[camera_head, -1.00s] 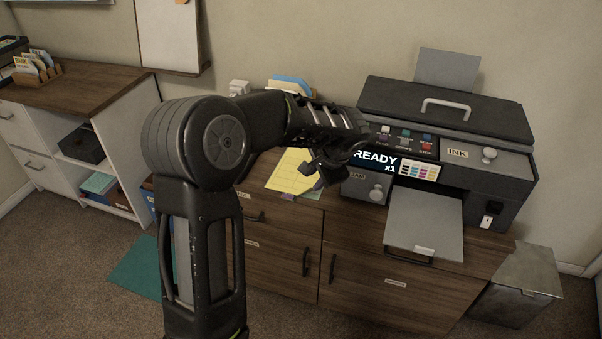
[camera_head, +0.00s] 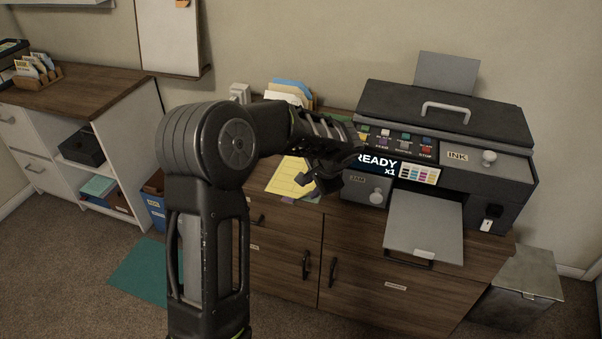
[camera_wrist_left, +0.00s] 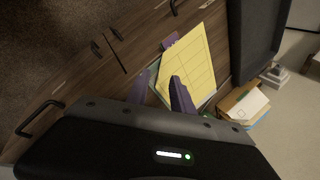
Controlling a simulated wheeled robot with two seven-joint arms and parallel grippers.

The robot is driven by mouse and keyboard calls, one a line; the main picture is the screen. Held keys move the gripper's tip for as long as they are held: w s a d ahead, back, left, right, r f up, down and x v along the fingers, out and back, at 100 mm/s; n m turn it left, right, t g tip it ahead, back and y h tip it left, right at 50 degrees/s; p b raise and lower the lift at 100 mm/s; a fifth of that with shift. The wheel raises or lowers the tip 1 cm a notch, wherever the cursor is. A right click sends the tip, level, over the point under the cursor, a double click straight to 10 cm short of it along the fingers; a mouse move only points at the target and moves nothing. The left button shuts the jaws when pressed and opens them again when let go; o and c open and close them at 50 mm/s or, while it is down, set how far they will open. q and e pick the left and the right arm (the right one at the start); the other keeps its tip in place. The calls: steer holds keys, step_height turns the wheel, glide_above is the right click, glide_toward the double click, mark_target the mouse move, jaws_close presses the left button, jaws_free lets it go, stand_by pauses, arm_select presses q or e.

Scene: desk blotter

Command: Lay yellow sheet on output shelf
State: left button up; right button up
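The yellow sheet (camera_head: 288,180) lies on the wooden cabinet top left of the printer, near its front edge; it also shows in the left wrist view (camera_wrist_left: 197,58). Purple and bluish edges show beneath it. My left gripper (camera_head: 314,187) is at the sheet's right side, pointing down. The grey output shelf (camera_head: 424,228) juts from the printer's front and looks bare except for a small pale label. My right gripper is out of view.
The printer (camera_head: 445,110) shows READY x1 on its display (camera_head: 376,164). Folders (camera_head: 290,92) stand behind the sheet. A metal bin (camera_head: 518,285) is at the right. A white shelf unit (camera_head: 80,130) stands left, with a teal mat (camera_head: 140,272) on the floor.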

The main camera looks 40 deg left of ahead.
arm_select(q)
steer(key=x, duration=0.4)
steer(key=shift+a+f, duration=0.1)
steer(key=shift+f, duration=0.05)
stand_by(0.4)
jaws_close()
